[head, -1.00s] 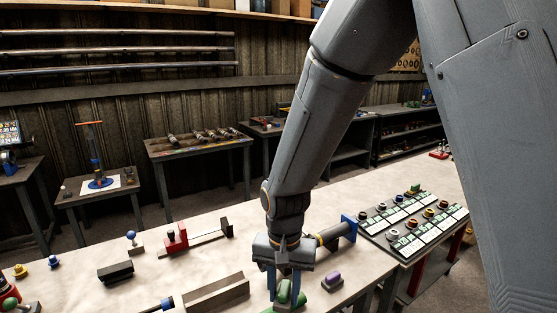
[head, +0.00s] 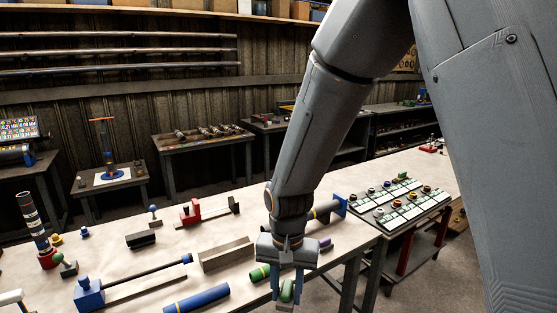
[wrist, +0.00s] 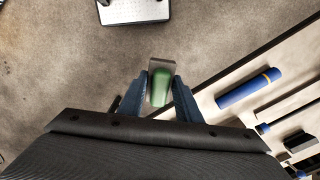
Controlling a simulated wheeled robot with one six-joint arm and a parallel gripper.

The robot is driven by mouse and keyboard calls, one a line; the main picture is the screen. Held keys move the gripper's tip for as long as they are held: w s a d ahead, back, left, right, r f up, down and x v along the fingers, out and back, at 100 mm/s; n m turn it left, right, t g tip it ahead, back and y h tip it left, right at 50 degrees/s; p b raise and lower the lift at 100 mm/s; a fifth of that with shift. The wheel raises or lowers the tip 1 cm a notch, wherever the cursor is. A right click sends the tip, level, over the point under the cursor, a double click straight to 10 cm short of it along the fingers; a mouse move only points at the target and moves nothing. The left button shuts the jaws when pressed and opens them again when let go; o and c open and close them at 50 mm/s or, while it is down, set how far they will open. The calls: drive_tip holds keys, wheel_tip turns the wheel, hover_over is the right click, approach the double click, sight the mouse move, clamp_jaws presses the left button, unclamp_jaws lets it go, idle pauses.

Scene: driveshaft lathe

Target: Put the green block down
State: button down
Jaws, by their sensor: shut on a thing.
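The green block (wrist: 161,90) has a rounded green body with a grey end piece against it. It sits between the two blue fingers of my gripper (wrist: 160,97) in the wrist view, and bare floor shows around and beyond it. In the head view my gripper (head: 287,284) points down with the green block (head: 287,291) between its fingers, near the front edge of the worktable (head: 240,284). The fingers hide part of the block. In the wrist view the table edge runs to the right of the fingers.
A panel with knobs (head: 400,202) stands at the right.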

drive_tip(key=w+d+f+n+b, duration=0.1)
drive_tip(key=w+d+f+b, duration=0.4)
drive_tip(key=d+f, duration=0.4)
drive_tip(key=w+d+f+n+b, duration=0.1)
drive_tip(key=w+d+f+b, duration=0.4)
drive_tip(key=d+f, duration=0.4)
wheel_tip(320, 180, down, 7)
drive_tip(key=shift+w+r+b, duration=0.1)
drive_tip(key=shift+w+b, duration=0.2)
drive_tip(key=shift+b, duration=0.05)
